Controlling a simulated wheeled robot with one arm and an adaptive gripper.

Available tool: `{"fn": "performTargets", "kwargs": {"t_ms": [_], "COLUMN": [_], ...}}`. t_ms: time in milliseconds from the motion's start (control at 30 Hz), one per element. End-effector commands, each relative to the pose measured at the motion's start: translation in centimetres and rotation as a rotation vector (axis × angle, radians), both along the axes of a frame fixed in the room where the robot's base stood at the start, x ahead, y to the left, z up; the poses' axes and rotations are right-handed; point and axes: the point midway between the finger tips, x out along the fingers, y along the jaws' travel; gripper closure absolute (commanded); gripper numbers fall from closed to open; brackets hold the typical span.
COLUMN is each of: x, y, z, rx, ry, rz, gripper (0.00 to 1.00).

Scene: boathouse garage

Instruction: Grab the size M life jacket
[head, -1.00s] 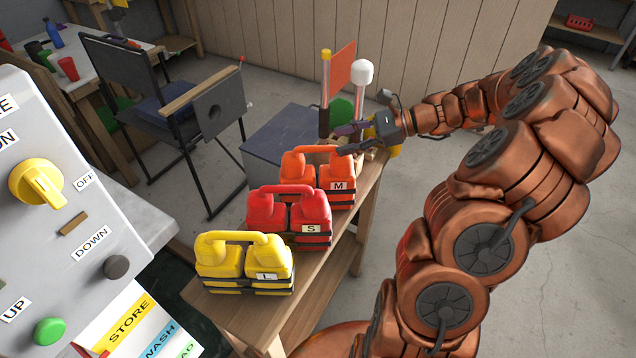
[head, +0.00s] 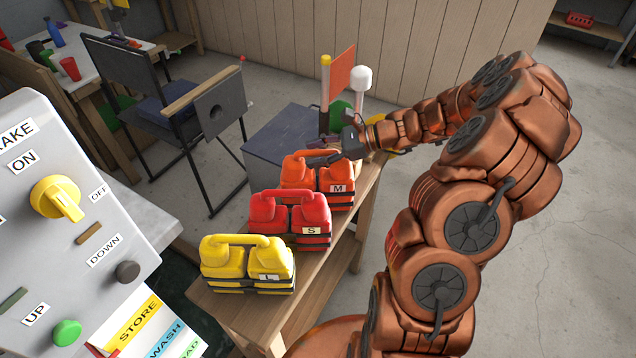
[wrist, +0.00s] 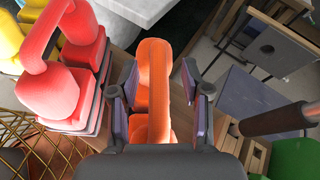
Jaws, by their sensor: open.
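The orange life jacket marked M (head: 337,190) stands upright on the wooden bench, farthest back of three jackets. The red jacket marked S (head: 290,220) is in front of it, and the yellow jacket marked L (head: 246,264) is nearest. My gripper (head: 318,160) is open at the top of the orange jacket. In the wrist view the orange jacket (wrist: 154,75) shows its handle between the open fingers of my gripper (wrist: 153,85). I cannot tell whether the fingers touch it. The red jacket (wrist: 66,90) is just left of the fingers.
The wooden bench (head: 346,258) carries the jackets. A grey box (head: 272,138) is behind it, and upright posts with an orange flag (head: 341,67) stand at its far end. A control panel (head: 75,230) is at left. Floor at right is clear.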

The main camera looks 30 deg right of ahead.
Motion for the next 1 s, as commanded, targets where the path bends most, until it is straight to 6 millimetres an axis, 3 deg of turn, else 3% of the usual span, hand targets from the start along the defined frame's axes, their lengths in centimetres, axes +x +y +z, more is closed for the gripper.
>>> {"fn": "performTargets", "kwargs": {"t_ms": [67, 467, 1000], "x": [0.00, -0.01, 0.00], "y": [-0.02, -0.04, -0.06], "z": [-0.01, -0.03, 0.00], "rx": [0.000, -0.001, -0.001], "ry": [0.000, 0.000, 0.000], "rz": [0.000, 0.000, -0.001], "gripper": [0.59, 1.00, 1.00]}}
